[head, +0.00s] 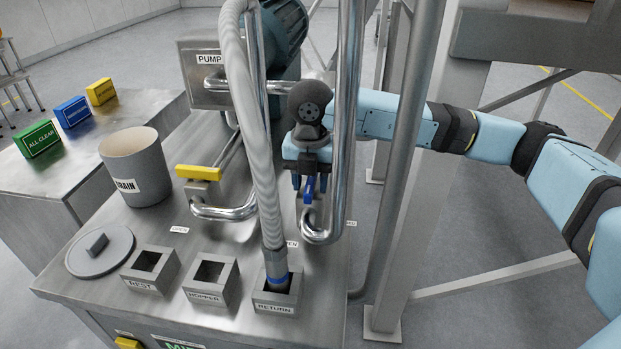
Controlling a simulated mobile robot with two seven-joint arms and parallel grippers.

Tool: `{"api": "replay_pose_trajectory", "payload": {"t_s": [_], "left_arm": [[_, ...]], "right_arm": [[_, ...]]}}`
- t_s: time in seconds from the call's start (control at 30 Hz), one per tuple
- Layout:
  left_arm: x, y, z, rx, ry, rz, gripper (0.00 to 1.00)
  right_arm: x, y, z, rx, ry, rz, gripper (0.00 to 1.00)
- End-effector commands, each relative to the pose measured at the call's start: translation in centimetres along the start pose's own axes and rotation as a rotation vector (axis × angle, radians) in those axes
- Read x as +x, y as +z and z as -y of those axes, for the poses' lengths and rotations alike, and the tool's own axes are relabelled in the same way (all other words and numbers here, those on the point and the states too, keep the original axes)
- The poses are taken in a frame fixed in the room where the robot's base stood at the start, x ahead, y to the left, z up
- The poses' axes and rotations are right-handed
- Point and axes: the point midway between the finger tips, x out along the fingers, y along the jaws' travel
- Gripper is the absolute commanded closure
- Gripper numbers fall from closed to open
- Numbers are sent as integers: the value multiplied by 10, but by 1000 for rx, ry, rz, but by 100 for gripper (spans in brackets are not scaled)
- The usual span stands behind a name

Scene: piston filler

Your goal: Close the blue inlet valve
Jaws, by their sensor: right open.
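The blue inlet valve handle (309,190) sits on a bent metal pipe (318,237) at the centre right. My right gripper (309,183) comes in from the right and points down at the blue handle. Its fingers are open, one on each side of the handle. I cannot tell if they touch it. The handle's upper part is hidden under the gripper, and a vertical steel pipe (347,110) partly hides my right wrist. My left gripper is not in view.
A yellow valve handle (198,172) is on the pipe to the left. A ribbed hose (261,150) runs down into the RETURN socket (275,305). REST (143,283) and HOPPER (205,297) sockets, a lid (100,253) and a DRAIN pot (137,165) stand left. A grey post (409,150) rises right.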

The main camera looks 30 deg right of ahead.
Motion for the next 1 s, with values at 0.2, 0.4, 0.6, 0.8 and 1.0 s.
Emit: {"api": "replay_pose_trajectory", "payload": {"t_s": [0.2, 0.4, 0.6, 0.8, 1.0], "left_arm": [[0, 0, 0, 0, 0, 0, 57], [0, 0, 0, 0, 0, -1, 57], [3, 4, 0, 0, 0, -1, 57], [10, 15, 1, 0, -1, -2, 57], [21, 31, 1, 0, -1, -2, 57]], "right_arm": [[0, 0, 0, 0, 0, 0, 92], [0, 0, 0, -1, 0, 0, 100], [1, 0, 0, -36, 0, 0, 100], [3, 0, 0, -139, 2, 2, 100], [4, 0, 1, -307, 2, 1, 100]]}}
